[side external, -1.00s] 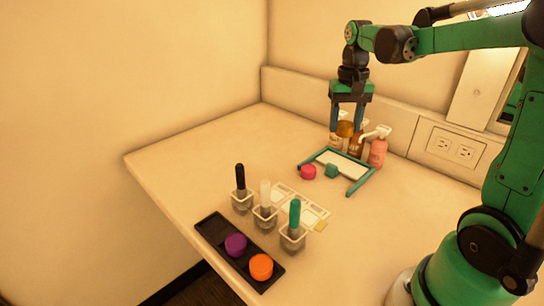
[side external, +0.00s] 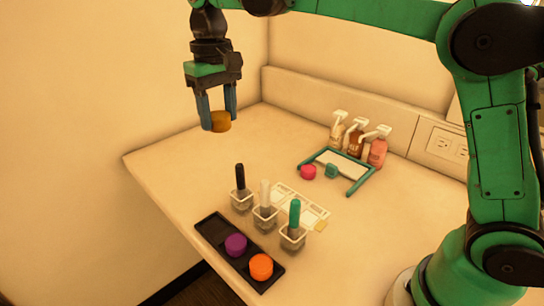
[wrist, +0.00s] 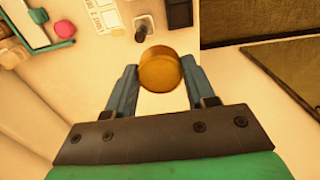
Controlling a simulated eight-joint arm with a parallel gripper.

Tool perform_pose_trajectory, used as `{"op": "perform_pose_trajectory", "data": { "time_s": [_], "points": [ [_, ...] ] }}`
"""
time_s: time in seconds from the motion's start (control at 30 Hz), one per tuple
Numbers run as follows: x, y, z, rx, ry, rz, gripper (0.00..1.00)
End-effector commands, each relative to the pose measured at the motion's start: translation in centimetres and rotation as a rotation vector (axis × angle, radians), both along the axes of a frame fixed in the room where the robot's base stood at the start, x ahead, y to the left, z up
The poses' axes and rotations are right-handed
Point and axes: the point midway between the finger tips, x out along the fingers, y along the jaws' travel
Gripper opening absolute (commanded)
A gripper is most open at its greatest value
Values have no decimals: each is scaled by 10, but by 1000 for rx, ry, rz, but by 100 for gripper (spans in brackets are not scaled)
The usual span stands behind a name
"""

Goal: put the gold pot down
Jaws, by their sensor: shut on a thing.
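The gold pot (side external: 220,121) is a small round pot held up in the air over the far left part of the white table (side external: 175,158). My gripper (side external: 217,118) is shut on it, with a blue finger on each side. In the wrist view the gold pot (wrist: 160,70) sits between the two fingertips of my gripper (wrist: 160,80). The pot is clear of the table, and no other thing touches it.
A black tray (side external: 212,226) at the front holds a purple pot (side external: 235,244) and an orange pot (side external: 261,266); its far-left end is empty. Several cups with upright brushes stand beside it.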

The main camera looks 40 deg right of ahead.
Motion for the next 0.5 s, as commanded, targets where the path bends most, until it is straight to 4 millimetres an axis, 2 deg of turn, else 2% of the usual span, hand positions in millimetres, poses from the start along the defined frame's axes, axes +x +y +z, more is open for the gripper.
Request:
{"op": "perform_pose_trajectory", "data": {
  "time_s": [0.03, 0.1, 0.2, 0.37, 0.5],
  "points": [
    [0, 17, 0, 0, 0, 45, 0],
    [0, 31, -1, 0, 0, 84, 0],
    [-1, 43, -4, 0, 0, 114, 0],
    [-1, 45, -29, 0, 0, 121, 0],
    [-1, 44, -64, 0, 0, 119, 0]
  ]
}}
